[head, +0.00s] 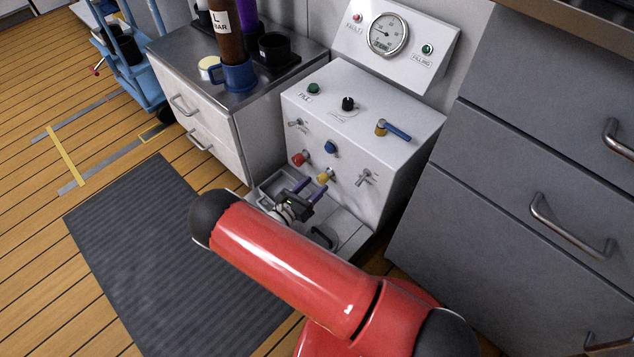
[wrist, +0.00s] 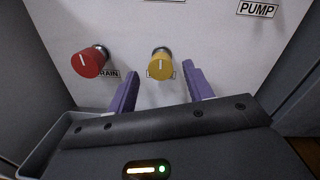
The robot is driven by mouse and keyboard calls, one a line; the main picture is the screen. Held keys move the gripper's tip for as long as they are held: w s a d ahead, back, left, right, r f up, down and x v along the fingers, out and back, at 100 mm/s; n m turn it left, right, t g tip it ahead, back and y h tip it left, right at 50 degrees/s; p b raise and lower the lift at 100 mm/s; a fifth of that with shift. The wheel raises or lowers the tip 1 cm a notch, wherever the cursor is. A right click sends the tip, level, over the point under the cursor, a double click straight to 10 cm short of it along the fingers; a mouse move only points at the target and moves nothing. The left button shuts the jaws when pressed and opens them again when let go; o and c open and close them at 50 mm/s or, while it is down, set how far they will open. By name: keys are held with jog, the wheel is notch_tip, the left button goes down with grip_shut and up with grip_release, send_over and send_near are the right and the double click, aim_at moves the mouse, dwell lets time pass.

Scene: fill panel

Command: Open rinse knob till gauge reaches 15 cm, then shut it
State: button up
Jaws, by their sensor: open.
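A yellow knob (head: 325,174) sticks out of the front of the white panel box (head: 370,150); it also shows in the wrist view (wrist: 160,64), its white mark near upright. The label behind it is mostly hidden, so I cannot read whether it says rinse. My gripper (head: 310,189) is open, its purple fingers pointing at the panel. In the wrist view my gripper (wrist: 160,88) has the yellow knob ahead, between the fingertips, apparently untouched. The round gauge (head: 388,34) is on the upper panel; its reading is too small to tell.
A red knob (wrist: 89,62) with a partly covered label ending in "RAIN" is left of the yellow one. A blue knob (head: 330,147), a lever (head: 367,177) and a blue-handled valve (head: 393,130) are nearby. A grey tray (head: 262,200) lies below. Drawers flank the panel.

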aim_at(323, 178)
jog(key=shift+x, duration=1.15)
jog(key=c, duration=1)
jog(key=shift+o, duration=0.2)
jog(key=shift+n, duration=0.3)
